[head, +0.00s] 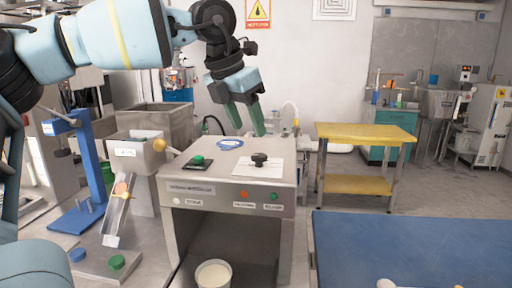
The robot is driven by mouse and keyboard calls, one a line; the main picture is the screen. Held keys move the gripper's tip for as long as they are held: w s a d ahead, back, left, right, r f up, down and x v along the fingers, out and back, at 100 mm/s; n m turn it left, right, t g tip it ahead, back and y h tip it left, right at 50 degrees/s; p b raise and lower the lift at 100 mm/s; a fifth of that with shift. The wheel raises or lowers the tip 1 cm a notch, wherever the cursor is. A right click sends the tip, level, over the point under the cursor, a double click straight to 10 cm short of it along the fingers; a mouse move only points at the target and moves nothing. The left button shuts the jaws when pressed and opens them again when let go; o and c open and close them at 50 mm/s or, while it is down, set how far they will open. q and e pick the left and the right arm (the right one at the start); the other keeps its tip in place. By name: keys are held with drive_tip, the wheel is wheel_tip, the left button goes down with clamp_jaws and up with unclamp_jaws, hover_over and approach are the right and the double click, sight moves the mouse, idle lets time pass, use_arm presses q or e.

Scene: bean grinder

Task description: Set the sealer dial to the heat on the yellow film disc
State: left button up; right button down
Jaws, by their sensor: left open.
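A grey steel machine (225,197) stands at the centre, with a black knob (259,159) on a white plate (246,168) on its top. I take this knob for the dial; its markings are too small to read. My left gripper (247,131) hangs above and behind the top, its two green fingers apart and empty, pointing down. It is clear of the knob. I cannot make out a yellow film disc. My right gripper is not in view.
A green button on a black box (197,164) and a blue ring (230,144) are on the machine top. A white cup (213,275) stands in its open bay. A blue stand (92,165) is left; a yellow table (367,132) and blue surface (415,245) are right.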

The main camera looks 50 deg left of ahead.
sight(259, 155)
use_arm(q)
drive_tip(key=x, duration=0.6)
drive_tip(key=shift+f, duration=0.1)
drive_tip(key=shift+w+f, duration=0.3)
drive_tip(key=shift+f, duration=0.25)
drive_tip(key=c, duration=1)
drive_tip(key=shift+o, duration=0.2)
